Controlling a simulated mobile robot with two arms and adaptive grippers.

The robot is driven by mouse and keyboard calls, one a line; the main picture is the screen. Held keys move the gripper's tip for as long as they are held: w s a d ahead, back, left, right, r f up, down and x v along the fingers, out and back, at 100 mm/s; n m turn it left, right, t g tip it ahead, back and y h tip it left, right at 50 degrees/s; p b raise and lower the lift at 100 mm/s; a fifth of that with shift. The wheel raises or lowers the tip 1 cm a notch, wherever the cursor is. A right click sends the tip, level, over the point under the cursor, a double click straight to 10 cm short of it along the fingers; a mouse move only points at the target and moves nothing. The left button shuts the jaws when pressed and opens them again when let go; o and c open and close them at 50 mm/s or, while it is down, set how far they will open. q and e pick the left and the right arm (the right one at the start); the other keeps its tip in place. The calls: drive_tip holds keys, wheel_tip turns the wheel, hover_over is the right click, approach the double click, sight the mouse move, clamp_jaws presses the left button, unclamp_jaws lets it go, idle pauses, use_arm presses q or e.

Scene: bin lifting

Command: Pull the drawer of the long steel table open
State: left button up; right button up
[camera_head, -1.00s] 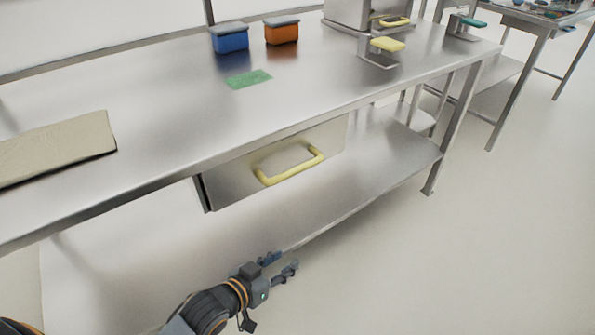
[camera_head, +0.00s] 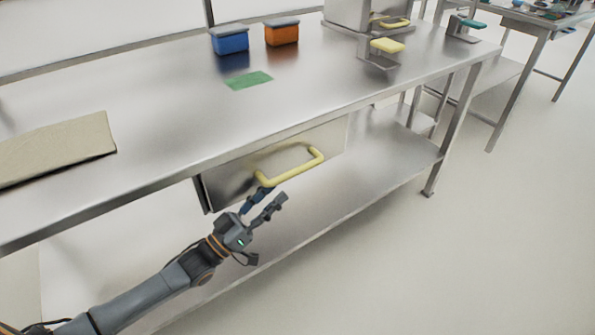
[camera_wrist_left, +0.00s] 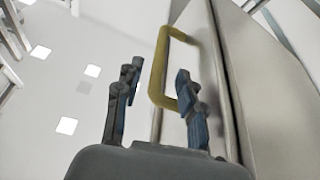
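The long steel table (camera_head: 330,85) has a drawer (camera_head: 232,184) under its top, with its front flush under the edge as far as I can tell. The drawer's yellow handle (camera_head: 292,170) shows in the head view and in the left wrist view (camera_wrist_left: 158,75). My left gripper (camera_head: 270,198) is open and empty, just below the near left end of the handle. In the left wrist view its two fingers (camera_wrist_left: 155,85) stand apart, with the handle beyond and between their tips, close to the right finger. My right gripper is not in view.
On the table top are a blue bin (camera_head: 230,40), an orange bin (camera_head: 282,33), a green patch (camera_head: 248,79) and a beige board (camera_head: 55,150). A lower shelf (camera_head: 375,165) runs under the drawer. The floor at the right (camera_head: 460,260) is clear.

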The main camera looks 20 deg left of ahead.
sight(298, 168)
use_arm(q)
drive_tip(key=x, duration=0.7)
drive_tip(key=shift+w+d+r, duration=0.15)
drive_tip(key=shift+w+d, duration=0.05)
drive_tip(key=shift+w, duration=0.1)
drive_tip(key=shift+w+d+r, duration=0.15)
drive_tip(key=shift+w+d, duration=0.1)
drive_tip(key=shift+w, duration=0.1)
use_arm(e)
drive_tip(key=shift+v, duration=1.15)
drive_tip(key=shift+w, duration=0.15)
use_arm(q)
clamp_jaws()
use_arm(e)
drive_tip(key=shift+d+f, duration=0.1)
